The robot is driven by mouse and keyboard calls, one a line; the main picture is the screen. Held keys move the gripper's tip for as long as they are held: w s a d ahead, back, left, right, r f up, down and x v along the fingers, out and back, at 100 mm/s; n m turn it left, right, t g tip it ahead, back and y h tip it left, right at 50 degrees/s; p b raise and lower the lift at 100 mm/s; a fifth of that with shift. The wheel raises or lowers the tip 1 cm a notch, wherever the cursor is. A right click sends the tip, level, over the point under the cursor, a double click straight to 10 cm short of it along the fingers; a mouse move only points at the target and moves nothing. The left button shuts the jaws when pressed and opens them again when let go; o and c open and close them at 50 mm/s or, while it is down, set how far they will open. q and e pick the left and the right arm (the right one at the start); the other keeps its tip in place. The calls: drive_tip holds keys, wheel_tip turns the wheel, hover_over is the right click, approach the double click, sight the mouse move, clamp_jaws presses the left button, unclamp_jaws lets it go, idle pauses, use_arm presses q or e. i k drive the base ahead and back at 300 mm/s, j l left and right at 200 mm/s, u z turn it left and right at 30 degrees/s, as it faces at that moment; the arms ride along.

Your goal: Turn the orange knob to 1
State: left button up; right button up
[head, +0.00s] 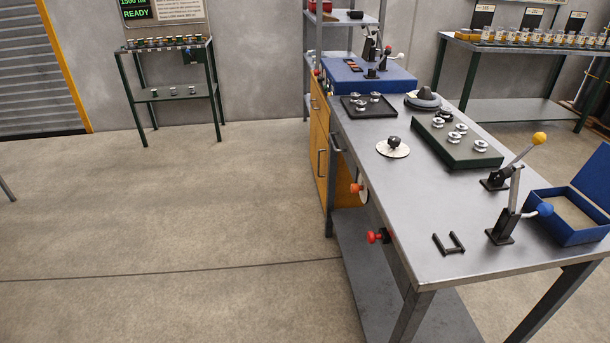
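An orange knob (355,188) sticks out from the left side of the metal workbench (440,215), below the tabletop edge. A pale round dial plate (364,190) stands behind it, seen nearly edge-on. Its markings and the knob's setting cannot be read from here. Neither of my grippers is in view.
A red knob (374,237) sits nearer on the same side. The bench carries levers (506,228), a blue open box (567,230), a green tray (455,147), a white disc (393,148) and a black U-shaped piece (449,245). The floor (190,220) left of the bench is clear.

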sight(356, 188)
drive_tip(key=i+j+u, duration=0.3)
drive_tip(key=i, duration=0.25)
drive_tip(key=i+j+u, duration=0.3)
drive_tip(key=i, duration=0.25)
drive_tip(key=i+u, duration=0.3)
drive_tip(key=i, duration=0.25)
drive_tip(key=i+z, duration=0.45)
drive_tip(key=i+j+z, duration=0.2)
drive_tip(key=z, duration=0.2)
drive_tip(key=i+j+z, duration=0.3)
drive_tip(key=z, duration=0.15)
